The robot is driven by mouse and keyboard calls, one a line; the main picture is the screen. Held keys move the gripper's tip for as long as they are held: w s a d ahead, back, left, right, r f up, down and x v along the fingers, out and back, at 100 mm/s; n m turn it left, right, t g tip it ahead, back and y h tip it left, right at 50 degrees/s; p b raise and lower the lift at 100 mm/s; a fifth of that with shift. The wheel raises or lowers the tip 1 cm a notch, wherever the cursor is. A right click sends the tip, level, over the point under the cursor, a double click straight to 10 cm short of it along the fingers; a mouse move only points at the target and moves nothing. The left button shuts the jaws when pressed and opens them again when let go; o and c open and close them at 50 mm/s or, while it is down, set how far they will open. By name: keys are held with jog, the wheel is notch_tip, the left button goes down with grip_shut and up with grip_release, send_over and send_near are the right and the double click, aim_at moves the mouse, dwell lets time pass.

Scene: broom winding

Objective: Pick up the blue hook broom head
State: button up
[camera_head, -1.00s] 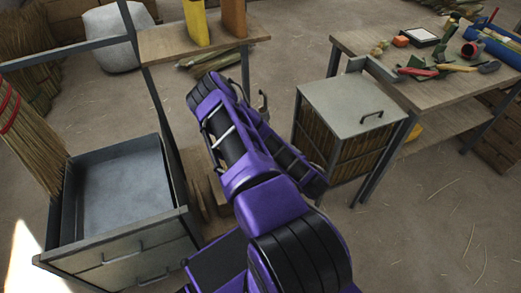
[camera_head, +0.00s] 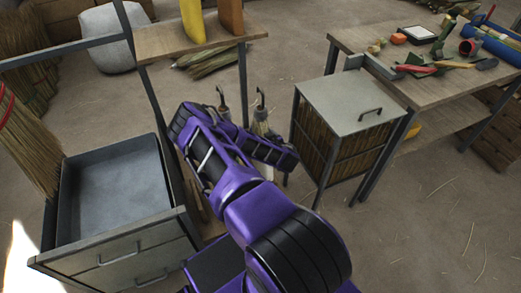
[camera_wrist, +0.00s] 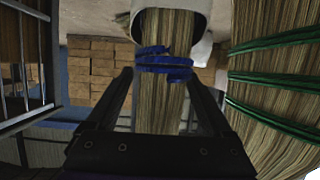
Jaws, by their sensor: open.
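In the wrist view, a straw broom head with blue bands (camera_wrist: 164,62) stands upright in the middle, its top inside a pale sleeve or holder. My gripper (camera_wrist: 160,76) is open, with one finger on each side of the straw just below the bands. I cannot tell whether the fingers touch it or are still short of it. In the head view, two dark hooks (camera_head: 260,98) rise just beyond my arm, with straw below the right one. My gripper is hidden behind my arm there, and I cannot tell which hook belongs to the blue-banded head.
A broom head with green bands (camera_wrist: 275,88) is close on the right in the wrist view. A metal-topped cabinet (camera_head: 345,100) stands right of my arm, and an open metal drawer (camera_head: 112,195) lies left. A wooden shelf (camera_head: 165,43) is behind. A workbench (camera_head: 440,92) holds tools.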

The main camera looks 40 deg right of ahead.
jog(key=shift+w, duration=0.25)
grip_shut()
dwell(1.3)
